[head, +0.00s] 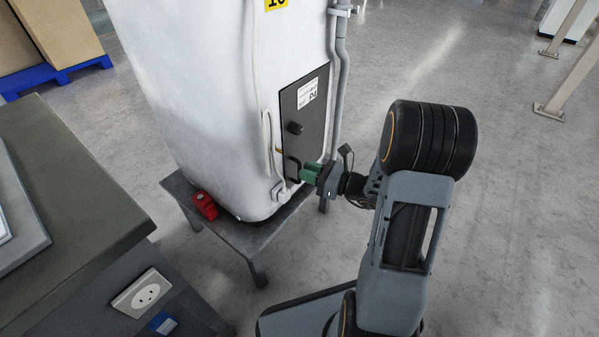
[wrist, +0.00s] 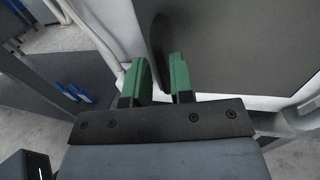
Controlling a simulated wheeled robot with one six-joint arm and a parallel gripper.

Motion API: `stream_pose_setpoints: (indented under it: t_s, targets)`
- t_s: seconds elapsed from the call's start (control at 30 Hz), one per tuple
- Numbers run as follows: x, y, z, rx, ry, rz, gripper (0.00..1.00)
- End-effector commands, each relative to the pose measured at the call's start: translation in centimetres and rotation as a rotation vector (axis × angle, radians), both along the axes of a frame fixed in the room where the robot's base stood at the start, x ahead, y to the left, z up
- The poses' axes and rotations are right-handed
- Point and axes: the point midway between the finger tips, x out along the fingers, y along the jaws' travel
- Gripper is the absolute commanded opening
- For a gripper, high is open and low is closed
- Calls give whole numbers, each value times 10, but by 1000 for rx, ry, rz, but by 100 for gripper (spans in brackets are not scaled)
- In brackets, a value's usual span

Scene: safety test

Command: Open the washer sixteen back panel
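The white washer (head: 205,90) stands on a low grey stand (head: 245,236), with a yellow number label at its top edge. Its dark grey back panel (head: 304,105) looks flush with the washer and fills much of the wrist view (wrist: 235,50). The panel has a white label, a black knob (head: 295,128) and a black handle (head: 292,166) low down. My gripper (head: 309,172) is at the handle, its green fingers pointing at the panel. In the wrist view the fingers (wrist: 163,80) are apart, with a dark shape, apparently the handle, between them. I cannot tell whether they touch it.
Pipes (head: 342,75) run beside the panel. A red object (head: 205,205) sits on the stand's left corner. A dark counter (head: 80,180) with a socket (head: 141,293) is at left. Boxes stand on a blue pallet (head: 58,74) behind. The floor at right is largely clear.

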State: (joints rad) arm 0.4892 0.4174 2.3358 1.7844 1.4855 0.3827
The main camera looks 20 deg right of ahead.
Motion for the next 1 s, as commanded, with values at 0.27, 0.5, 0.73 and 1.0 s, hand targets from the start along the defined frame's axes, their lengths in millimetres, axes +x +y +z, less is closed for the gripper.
stream_pose_setpoints:
  t_s: [0.27,0.5,0.73,1.0]
  targets:
    - [17,20,-1,-1,0,2,22]
    - [20,23,0,-1,1,0,22]
    - [20,23,0,-1,1,0,15]
    - [20,23,0,-1,1,1,0]
